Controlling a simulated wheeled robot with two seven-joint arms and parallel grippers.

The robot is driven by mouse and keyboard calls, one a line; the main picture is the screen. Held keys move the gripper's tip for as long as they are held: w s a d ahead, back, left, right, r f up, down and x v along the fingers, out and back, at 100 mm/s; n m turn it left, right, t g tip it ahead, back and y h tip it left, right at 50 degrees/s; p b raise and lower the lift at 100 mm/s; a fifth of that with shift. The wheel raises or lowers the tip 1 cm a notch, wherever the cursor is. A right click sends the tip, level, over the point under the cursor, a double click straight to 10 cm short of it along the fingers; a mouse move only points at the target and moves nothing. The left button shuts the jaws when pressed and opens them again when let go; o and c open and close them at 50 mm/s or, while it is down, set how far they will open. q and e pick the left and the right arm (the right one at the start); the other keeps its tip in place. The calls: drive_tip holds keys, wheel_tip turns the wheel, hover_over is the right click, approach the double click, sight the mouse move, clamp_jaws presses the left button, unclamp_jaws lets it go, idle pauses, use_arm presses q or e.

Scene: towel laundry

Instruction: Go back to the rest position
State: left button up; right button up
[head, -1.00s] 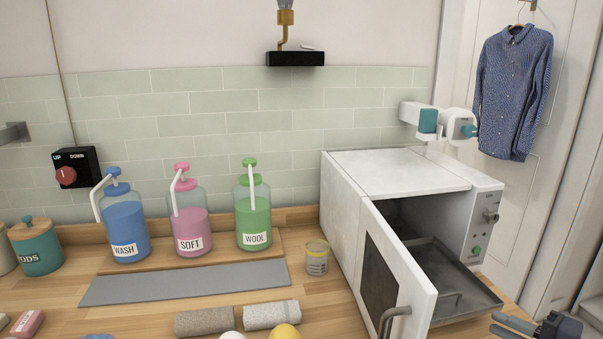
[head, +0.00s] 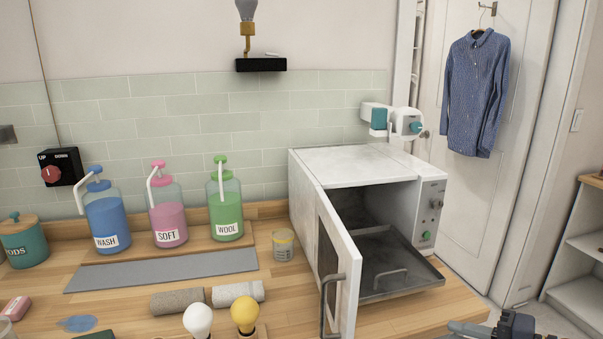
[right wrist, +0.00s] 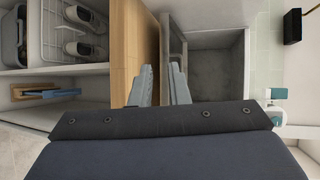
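My right gripper (head: 455,328) is at the bottom right of the head view, in front of the counter's right end and apart from the open machine. In the right wrist view its two grey fingers (right wrist: 162,84) stand apart with nothing between them, so it is open and empty. My left gripper is in neither view. The white box-shaped machine (head: 345,160) stands on the counter with its door (head: 340,265) swung open. A dark tray (head: 395,278) with a handle sticks out of it.
On the wooden counter (head: 390,318) stand WASH (head: 106,215), SOFT (head: 168,212) and WOOL (head: 226,208) bottles, a small jar (head: 283,245), rolled towels (head: 238,293), and white (head: 198,320) and yellow (head: 245,315) bulbs. A shelf unit (head: 580,285) stands at the right.

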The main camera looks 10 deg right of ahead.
drive_tip(key=s+a+f+n+g+h+p, duration=0.2)
drive_tip(key=s+a+n+g+h, duration=0.3)
drive_tip(key=s+a+n, duration=0.5)
drive_tip(key=s+a+p, duration=0.1)
drive_tip(key=s+a, duration=0.1)
drive_tip(key=a, duration=0.2)
drive_tip(key=shift+s+a+f+g, duration=0.25)
drive_tip(key=shift+a+f+g, duration=0.15)
